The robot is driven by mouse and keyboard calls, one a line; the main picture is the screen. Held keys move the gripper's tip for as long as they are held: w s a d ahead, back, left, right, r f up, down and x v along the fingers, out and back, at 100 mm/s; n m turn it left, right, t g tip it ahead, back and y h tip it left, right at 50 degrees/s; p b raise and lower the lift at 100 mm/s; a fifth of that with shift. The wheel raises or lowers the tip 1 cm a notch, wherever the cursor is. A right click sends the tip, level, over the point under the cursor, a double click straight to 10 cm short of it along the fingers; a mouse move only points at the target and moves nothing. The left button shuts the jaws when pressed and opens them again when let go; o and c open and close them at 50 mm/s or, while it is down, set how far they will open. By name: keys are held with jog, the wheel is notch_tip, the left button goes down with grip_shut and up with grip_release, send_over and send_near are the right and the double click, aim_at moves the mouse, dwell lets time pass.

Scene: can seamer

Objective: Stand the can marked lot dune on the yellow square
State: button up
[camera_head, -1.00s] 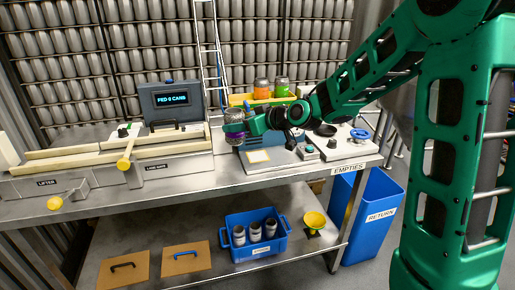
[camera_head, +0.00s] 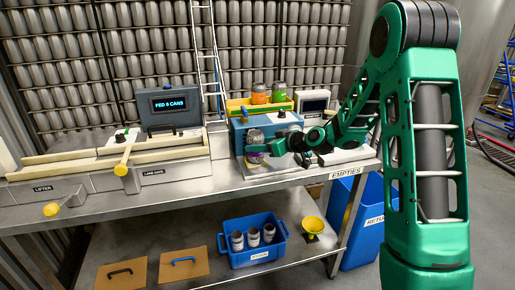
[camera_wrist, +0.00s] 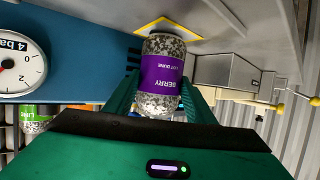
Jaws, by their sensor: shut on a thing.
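The can marked lot dune (camera_wrist: 162,75) has a purple BERRY label and speckled silver ends. It appears inverted in the wrist view. In the head view the can (camera_head: 256,136) looks upright, partly hidden by my gripper (camera_head: 262,148). My gripper (camera_wrist: 160,98) is shut on the can, one green finger on each side. The yellow square (camera_wrist: 168,25) is an outline on a pale plate. The can's lower end overlaps the square in the wrist view and hides part of it. I cannot tell whether the can touches the plate.
A blue box (camera_head: 238,132) stands close behind the can; a gauge (camera_wrist: 18,66) shows on a blue face. A yellow tray (camera_head: 238,104) with an orange and a green can is behind. A blue crate (camera_head: 252,256) with cans is below.

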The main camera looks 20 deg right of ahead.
jog(key=shift+f, duration=0.25)
jog(key=o, duration=1)
jog(key=shift+f, duration=0.1)
